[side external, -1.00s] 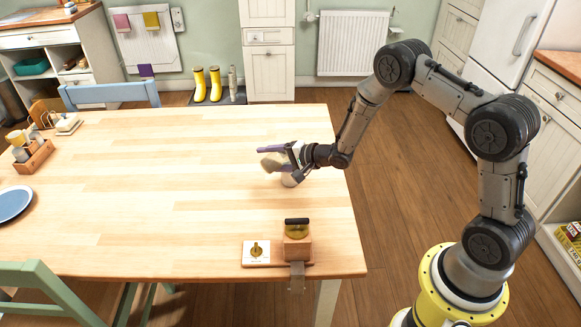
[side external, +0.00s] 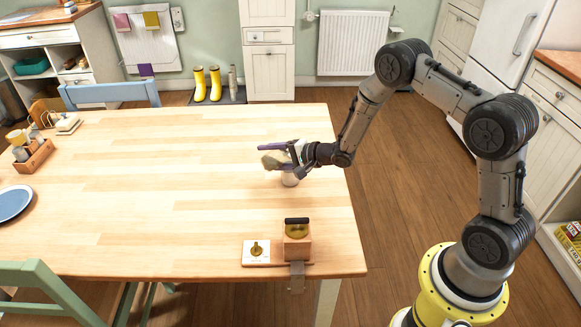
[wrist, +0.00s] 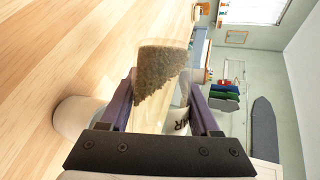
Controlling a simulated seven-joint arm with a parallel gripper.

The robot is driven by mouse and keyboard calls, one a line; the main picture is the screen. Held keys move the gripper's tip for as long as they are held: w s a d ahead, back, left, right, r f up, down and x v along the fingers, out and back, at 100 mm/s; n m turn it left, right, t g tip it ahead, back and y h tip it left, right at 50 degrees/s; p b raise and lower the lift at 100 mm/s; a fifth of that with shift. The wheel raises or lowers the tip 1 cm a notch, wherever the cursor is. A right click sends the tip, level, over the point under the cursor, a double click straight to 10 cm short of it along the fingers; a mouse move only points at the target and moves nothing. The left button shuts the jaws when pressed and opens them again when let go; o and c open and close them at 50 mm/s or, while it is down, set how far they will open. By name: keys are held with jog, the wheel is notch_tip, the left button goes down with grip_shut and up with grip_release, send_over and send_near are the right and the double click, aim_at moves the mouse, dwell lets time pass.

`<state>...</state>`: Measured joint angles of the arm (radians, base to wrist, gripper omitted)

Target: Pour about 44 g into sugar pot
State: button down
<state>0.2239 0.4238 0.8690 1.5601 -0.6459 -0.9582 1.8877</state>
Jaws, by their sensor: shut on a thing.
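My gripper (side external: 284,148), with purple fingers, is shut on a clear container (wrist: 123,118) of dark grey-brown grains. The container also shows in the side view (side external: 272,161), tilted well over. The grains lie slanted toward its far end in the wrist view. The pot's inside is hidden, and I cannot see grains falling.
A wooden block with a brass dial (side external: 297,240) and a white card with a brass piece (side external: 256,252) sit at the table's front edge. A blue plate (side external: 14,203) and a wooden caddy (side external: 34,156) are at the left. The middle of the table is clear.

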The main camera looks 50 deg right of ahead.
jog(key=shift+d+f+m+t+y, duration=0.15)
jog(key=shift+f+m+t+y, duration=0.2)
jog(key=shift+m+y, duration=0.2)
dwell(1.3)
jog(key=shift+d+r+m+t+y+p, duration=0.2)
jog(key=shift+r+m+y+p, duration=0.1)
jog(key=shift+m, duration=0.2)
jog(key=shift+d+r+m+t+y+p, duration=0.15)
jog(key=shift+m+y+p, duration=0.15)
jog(key=shift+m, duration=0.15)
dwell(2.7)
jog(key=shift+a, duration=0.1)
jog(key=shift+a+f+n+h, duration=0.2)
jog(key=shift+a+n+h, duration=0.1)
jog(key=shift+n, duration=0.3)
jog(key=shift+a+r+n+g+h, duration=0.15)
jog(key=shift+a+n+g+h, duration=0.05)
jog(key=shift+n+g+h, duration=0.4)
jog(key=shift+n+h, duration=0.25)
jog(key=shift+n, duration=0.05)
jog(key=shift+d, duration=0.1)
